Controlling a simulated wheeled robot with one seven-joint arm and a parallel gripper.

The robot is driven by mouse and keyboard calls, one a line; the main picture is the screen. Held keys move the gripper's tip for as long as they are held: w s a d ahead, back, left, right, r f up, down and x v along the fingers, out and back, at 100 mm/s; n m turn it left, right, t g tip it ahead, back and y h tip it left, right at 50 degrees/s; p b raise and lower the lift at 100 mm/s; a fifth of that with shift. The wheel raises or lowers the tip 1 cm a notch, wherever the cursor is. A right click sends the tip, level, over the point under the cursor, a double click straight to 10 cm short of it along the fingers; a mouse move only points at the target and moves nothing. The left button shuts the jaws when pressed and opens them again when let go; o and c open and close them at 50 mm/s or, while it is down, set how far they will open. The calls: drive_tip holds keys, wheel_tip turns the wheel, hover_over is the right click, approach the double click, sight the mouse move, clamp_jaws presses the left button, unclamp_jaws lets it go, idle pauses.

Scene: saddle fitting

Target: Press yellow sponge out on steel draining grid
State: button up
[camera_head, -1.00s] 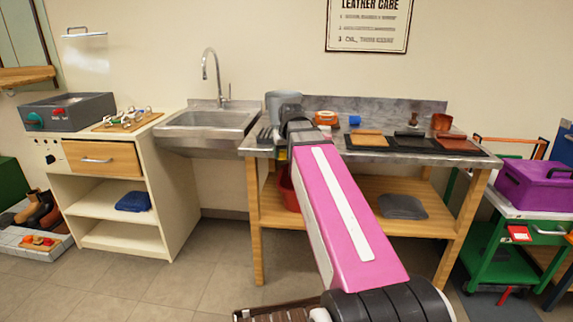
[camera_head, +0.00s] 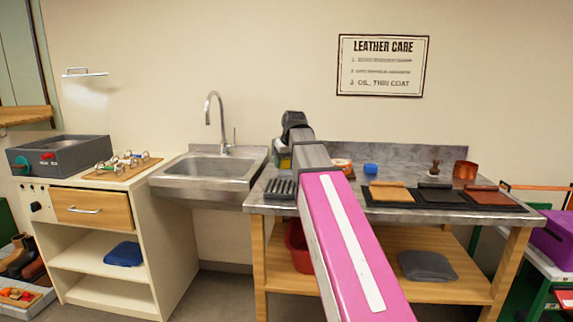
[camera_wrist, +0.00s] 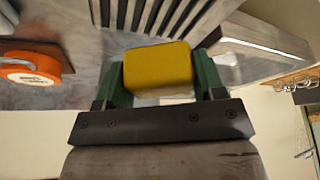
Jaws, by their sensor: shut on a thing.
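The yellow sponge (camera_wrist: 158,66) is a rounded block between the two green fingers of my gripper (camera_wrist: 160,82) in the wrist view. My gripper is shut on it. In the head view my gripper (camera_head: 283,160) is above the left end of the bench, mostly hidden by my arm. The steel draining grid (camera_head: 281,188) lies on the bench's left end, just below my gripper in the picture. Its slats (camera_wrist: 160,14) also show at the top of the wrist view, beyond the sponge. The sponge appears apart from the grid; the exact gap is unclear.
A steel sink (camera_head: 215,168) stands left of the bench (camera_head: 340,208). An orange round tin (camera_wrist: 32,66) lies near the grid. A red bucket (camera_head: 298,250) is below.

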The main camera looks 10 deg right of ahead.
sight(285, 184)
drive_tip(key=shift+f, duration=3)
drive_tip(key=shift+f, duration=0.5)
drive_tip(key=shift+r, duration=0.1)
drive_tip(key=shift+r, duration=3.4)
